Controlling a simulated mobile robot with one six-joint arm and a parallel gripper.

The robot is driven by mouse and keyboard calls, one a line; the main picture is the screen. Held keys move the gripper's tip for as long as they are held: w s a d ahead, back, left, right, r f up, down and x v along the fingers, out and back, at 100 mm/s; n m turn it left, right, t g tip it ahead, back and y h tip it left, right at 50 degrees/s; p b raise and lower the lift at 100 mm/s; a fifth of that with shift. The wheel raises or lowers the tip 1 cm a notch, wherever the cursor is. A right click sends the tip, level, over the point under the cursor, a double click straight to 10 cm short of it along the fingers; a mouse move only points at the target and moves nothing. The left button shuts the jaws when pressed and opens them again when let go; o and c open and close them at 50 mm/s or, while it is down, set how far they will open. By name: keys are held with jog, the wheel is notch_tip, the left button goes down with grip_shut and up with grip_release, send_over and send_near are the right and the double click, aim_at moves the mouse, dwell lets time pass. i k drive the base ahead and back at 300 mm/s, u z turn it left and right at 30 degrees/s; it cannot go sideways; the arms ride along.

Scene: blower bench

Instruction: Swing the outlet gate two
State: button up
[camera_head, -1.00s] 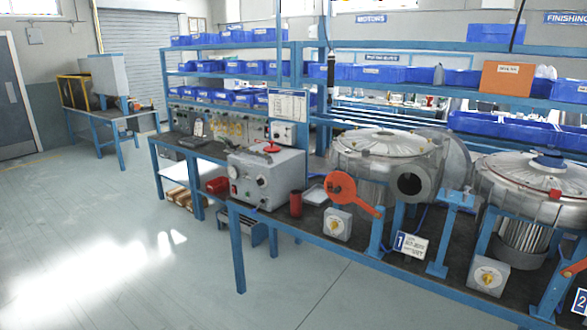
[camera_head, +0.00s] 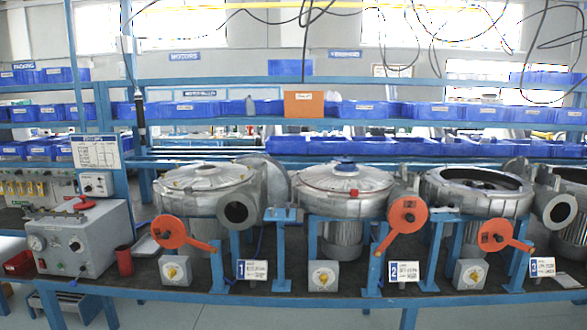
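Outlet gate two is an orange disc (camera_head: 408,214) with an orange lever that points down and to the left. It sits in front of the outlet end of the middle blower (camera_head: 343,187), and no open outlet mouth shows there. The white card marked 2 (camera_head: 403,272) stands below the disc. My gripper is not in view.
Gate one (camera_head: 168,232) and gate three (camera_head: 494,235) hang left of their open outlets (camera_head: 237,213), levers pointing right and down. Knob boxes (camera_head: 323,275) stand along the bench front. A grey control box (camera_head: 80,239) and red cylinder (camera_head: 124,260) are at left.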

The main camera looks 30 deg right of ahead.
aim_at(408, 215)
jog(key=z, duration=4.45)
jog(key=i, duration=0.1)
jog(key=u, duration=3.2)
